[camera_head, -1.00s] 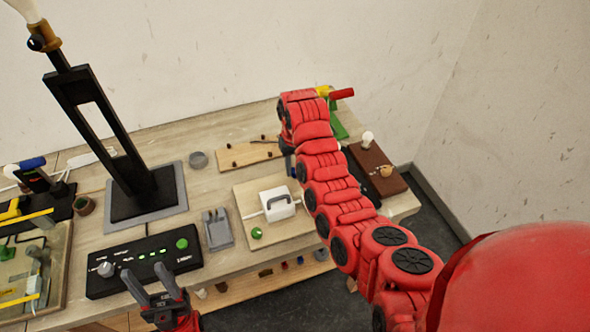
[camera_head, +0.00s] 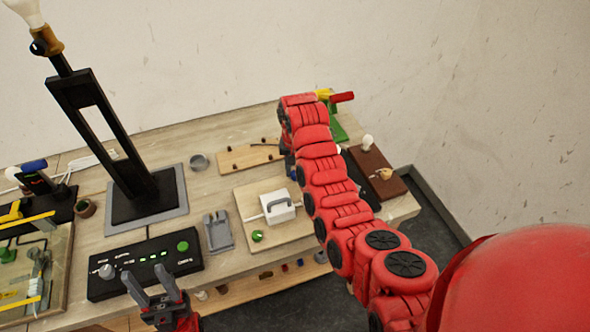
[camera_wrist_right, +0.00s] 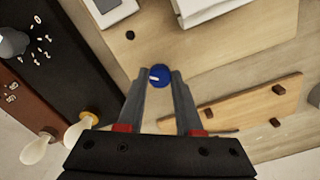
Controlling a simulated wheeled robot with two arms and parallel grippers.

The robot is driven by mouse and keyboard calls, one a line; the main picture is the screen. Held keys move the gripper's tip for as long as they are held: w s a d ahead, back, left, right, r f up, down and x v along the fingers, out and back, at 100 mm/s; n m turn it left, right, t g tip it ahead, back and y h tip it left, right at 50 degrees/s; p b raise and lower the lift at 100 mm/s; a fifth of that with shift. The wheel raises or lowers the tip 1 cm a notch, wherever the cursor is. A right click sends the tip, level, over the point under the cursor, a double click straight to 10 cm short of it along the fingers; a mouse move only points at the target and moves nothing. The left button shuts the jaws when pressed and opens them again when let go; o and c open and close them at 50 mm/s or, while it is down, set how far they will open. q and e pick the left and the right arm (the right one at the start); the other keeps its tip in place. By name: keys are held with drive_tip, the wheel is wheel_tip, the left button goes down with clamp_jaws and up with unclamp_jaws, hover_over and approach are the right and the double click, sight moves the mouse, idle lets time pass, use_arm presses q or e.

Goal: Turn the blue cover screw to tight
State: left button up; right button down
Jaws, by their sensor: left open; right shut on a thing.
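The blue cover screw (camera_wrist_right: 160,74) shows in the right wrist view as a round blue knob with a short white mark pointing left. It sits on the light wooden board (camera_wrist_right: 225,60). My right gripper (camera_wrist_right: 159,84) is shut on it, one fingertip on each side. A white box with a grey handle (camera_head: 279,207) stands on the wooden board (camera_head: 247,197). A green screw (camera_head: 257,236) is at the board's front. My left gripper (camera_head: 149,274) is open and empty at the table's front edge.
A black control box (camera_head: 145,268) lies in front of my left gripper. A grey holder (camera_head: 218,233) stands beside the board. A tall black lamp stand (camera_head: 125,165) rises at left. A brown bulb board (camera_head: 377,170) is at right. A strip with dark pegs (camera_head: 250,156) lies behind.

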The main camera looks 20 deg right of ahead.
sight(295, 173)
drive_tip(key=c, duration=0.6)
unclamp_jaws()
wheel_tip(295, 173, up, 7)
drive_tip(key=p, duration=0.5)
drive_tip(key=shift+d+f, duration=0.1)
drive_tip(key=shift+f, duration=0.05)
wheel_tip(295, 173, up, 11)
drive_tip(key=shift+f, duration=0.15)
